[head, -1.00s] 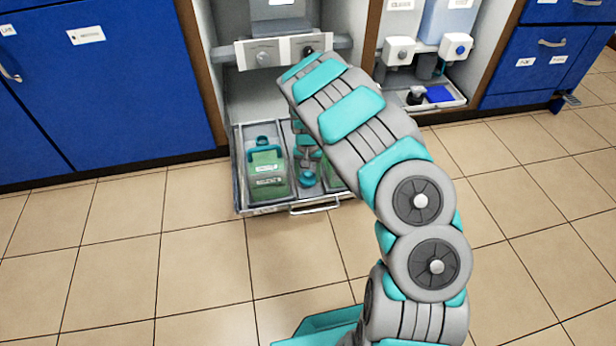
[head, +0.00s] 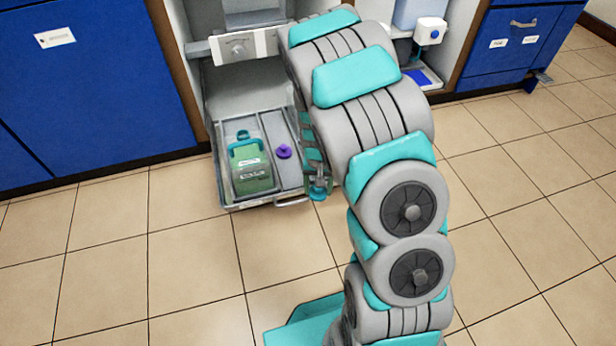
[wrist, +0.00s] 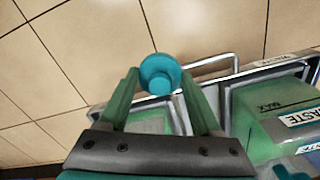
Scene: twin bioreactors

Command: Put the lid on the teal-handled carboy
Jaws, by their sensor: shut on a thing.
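The green carboy with a teal handle (head: 252,172) stands in the left compartment of the pulled-out drawer (head: 288,155). In the wrist view a green carboy (wrist: 285,122) with a WASTE label shows at the right, partly cut off. My gripper (head: 317,188) is near the drawer's front right corner, to the right of the teal-handled carboy and apart from it. It is shut on a round teal lid (wrist: 160,75), held between the fingertips. My arm hides the drawer's right part in the head view.
A purple lid (head: 284,151) lies in the middle compartment. Another green surface (wrist: 152,123) shows between my fingers, partly hidden. The drawer handle (wrist: 210,66) juts out in front. A dispenser panel (head: 235,47) is above the drawer. The tiled floor in front is clear.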

